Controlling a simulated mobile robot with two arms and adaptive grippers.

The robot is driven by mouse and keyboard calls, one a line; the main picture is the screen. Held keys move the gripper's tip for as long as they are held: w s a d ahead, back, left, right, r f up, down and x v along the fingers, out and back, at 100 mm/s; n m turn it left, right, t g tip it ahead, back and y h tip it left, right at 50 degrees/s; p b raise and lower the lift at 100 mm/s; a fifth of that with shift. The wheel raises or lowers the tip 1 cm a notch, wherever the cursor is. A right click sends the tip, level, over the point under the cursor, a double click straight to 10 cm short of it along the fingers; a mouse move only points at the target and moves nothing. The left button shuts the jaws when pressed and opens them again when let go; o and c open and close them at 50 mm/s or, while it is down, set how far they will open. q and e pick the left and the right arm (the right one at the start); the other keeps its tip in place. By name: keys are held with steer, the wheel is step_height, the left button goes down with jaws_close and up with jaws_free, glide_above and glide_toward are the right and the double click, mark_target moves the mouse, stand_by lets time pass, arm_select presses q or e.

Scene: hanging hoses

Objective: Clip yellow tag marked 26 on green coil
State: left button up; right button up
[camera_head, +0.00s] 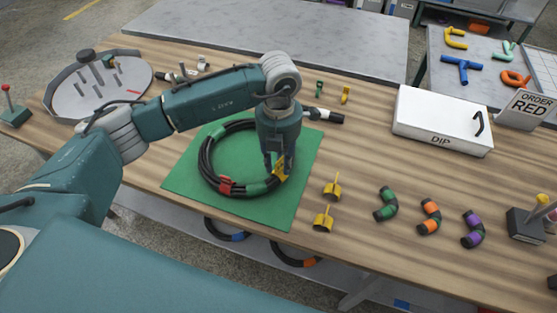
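A black coil (207,167) with green bands and a red piece lies on the green mat (290,210). My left gripper (279,165) points down over the coil's right side. Its fingers are closed around a yellow tag (281,173), which sits at the coil's edge. I cannot tell whether the tag is clipped on, and no number is readable. Two other yellow pieces stand on the table right of the mat: an upper one (332,187) and a lower one (323,219). My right gripper is not in view.
A white box (441,121) marked DIP and an "ORDER RED" sign (528,104) stand at the right. Several short banded hose pieces, one green-banded (386,203), lie at the front right. A round grey tray with pegs (73,92) is at the back left.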

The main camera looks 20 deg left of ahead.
arm_select(q)
step_height(320, 180, up, 12)
stand_by(0.5)
